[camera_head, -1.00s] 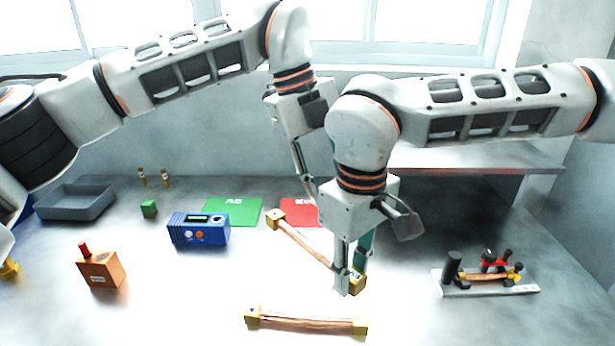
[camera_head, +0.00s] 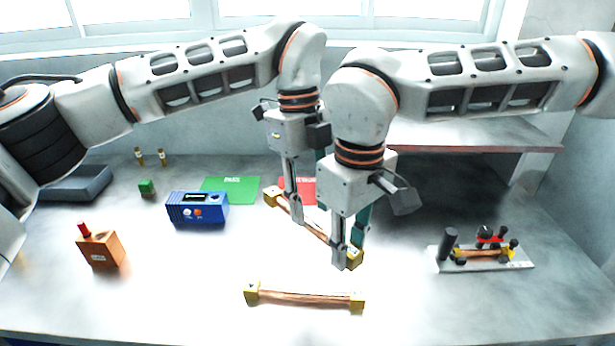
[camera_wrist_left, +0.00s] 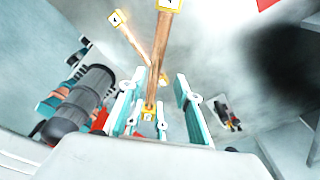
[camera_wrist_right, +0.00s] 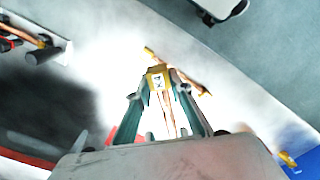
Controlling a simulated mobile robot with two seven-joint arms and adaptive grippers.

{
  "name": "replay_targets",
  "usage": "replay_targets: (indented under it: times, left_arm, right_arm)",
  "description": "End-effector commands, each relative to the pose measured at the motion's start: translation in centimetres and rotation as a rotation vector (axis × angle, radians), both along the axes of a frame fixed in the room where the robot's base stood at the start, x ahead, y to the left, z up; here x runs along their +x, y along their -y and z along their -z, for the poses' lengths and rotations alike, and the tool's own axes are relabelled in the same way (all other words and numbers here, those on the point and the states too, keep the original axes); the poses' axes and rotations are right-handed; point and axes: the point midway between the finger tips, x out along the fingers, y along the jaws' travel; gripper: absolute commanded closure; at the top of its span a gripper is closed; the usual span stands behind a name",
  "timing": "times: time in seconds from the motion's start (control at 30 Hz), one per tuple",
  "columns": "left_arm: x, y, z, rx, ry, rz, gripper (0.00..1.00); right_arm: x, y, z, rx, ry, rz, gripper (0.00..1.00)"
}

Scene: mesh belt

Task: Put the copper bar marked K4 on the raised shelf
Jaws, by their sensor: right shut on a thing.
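A copper bar (camera_head: 318,234) with yellow end blocks slants below my grippers. My right gripper (camera_head: 346,262) is shut on its near right end block; in the right wrist view the marking on this block (camera_wrist_right: 157,82) appears to read K4. My left gripper (camera_head: 295,216) is over the bar toward its far left end. In the left wrist view its fingers (camera_wrist_left: 158,108) are spread on either side of the bar; I cannot tell whether they touch it. The raised shelf (camera_head: 470,135) is at the back right, partly hidden by my right arm.
Another copper bar (camera_head: 305,298) lies in front. A third bar sits in a fixture (camera_head: 482,262) at right.

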Motion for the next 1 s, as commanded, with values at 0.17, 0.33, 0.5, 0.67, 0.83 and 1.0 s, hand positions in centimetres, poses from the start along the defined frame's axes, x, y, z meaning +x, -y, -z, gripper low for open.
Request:
replay_targets:
  times: [0.17,0.33,0.5,0.67,0.83,1.0]
  left_arm:
    - [-0.2,0.2,1.9,-0.001,-0.001,0.0,0.67]
    - [-0.3,0.3,2.7,-0.002,0.0,0.001,0.67]
    - [-0.3,0.3,2.8,-0.002,0.001,0.001,0.67]
    - [-0.3,0.3,2.8,-0.002,0.001,0.001,0.82]
    - [-0.3,0.3,2.7,-0.002,0.003,0.002,1.0]
    - [-0.3,0.4,2.6,-0.005,0.004,0.002,1.0]
  right_arm:
    - [0.1,0.0,-0.1,0.002,0.002,0.0,1.0]
    - [0.1,0.0,-0.1,0.003,0.003,0.0,1.0]
    - [0.1,0.0,-0.1,0.003,0.003,0.0,1.0]
    - [0.1,0.0,-0.1,0.003,0.003,0.0,1.0]
    - [0.0,-0.1,-0.1,0.003,0.002,-0.004,1.0]
    - [-0.1,-0.2,-0.1,0.003,0.002,-0.004,0.6]
